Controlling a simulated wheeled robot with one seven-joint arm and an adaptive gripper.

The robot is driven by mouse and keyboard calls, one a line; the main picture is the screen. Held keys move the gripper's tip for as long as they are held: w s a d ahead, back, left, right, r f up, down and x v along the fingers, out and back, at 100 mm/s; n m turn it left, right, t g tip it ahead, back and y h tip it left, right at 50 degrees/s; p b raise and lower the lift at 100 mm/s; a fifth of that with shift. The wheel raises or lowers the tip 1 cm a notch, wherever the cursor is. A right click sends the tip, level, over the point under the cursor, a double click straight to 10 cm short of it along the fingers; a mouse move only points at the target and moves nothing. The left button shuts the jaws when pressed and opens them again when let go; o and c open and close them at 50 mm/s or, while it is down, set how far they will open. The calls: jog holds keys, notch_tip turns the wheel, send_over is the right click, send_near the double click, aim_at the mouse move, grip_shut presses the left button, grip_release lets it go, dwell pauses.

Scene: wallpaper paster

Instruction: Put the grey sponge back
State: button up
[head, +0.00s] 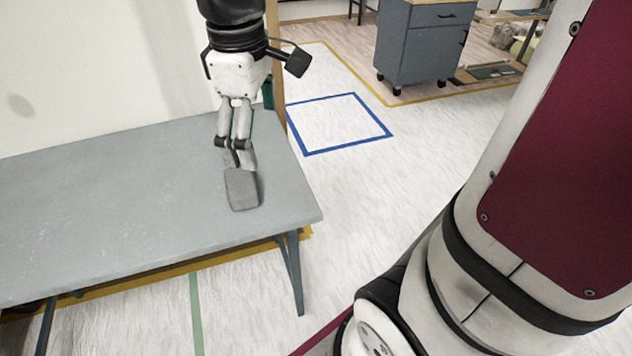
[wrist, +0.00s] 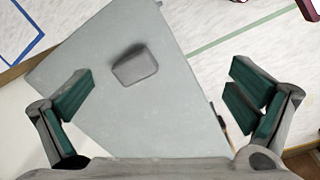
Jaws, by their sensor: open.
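The grey sponge (head: 242,189) is a small rounded block lying on the grey-blue table (head: 120,210), near the table's right end. My gripper (head: 236,150) is above the table, just behind the sponge in the head view. In the wrist view the sponge (wrist: 135,65) lies flat on the table (wrist: 185,110), beyond the fingertips and apart from them. My gripper (wrist: 160,95) is open there, its green-padded fingers spread wide to left and right, with nothing between the pads.
A blue taped square (head: 340,123) marks the white floor right of the table. A grey wheeled cabinet (head: 422,45) stands at the back. A pale wall (head: 90,70) rises behind the table. The table's left part is bare.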

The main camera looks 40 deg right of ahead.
jog(key=s+m+t, duration=0.1)
jog(key=s+m, duration=0.7)
jog(key=s, duration=1.1)
notch_tip(320, 180, up, 13)
jog(key=t+p, duration=0.2)
jog(key=p, duration=0.9)
jog(key=shift+w+y, duration=0.15)
jog(key=shift+y, duration=0.15)
jog(key=shift+f, duration=0.1)
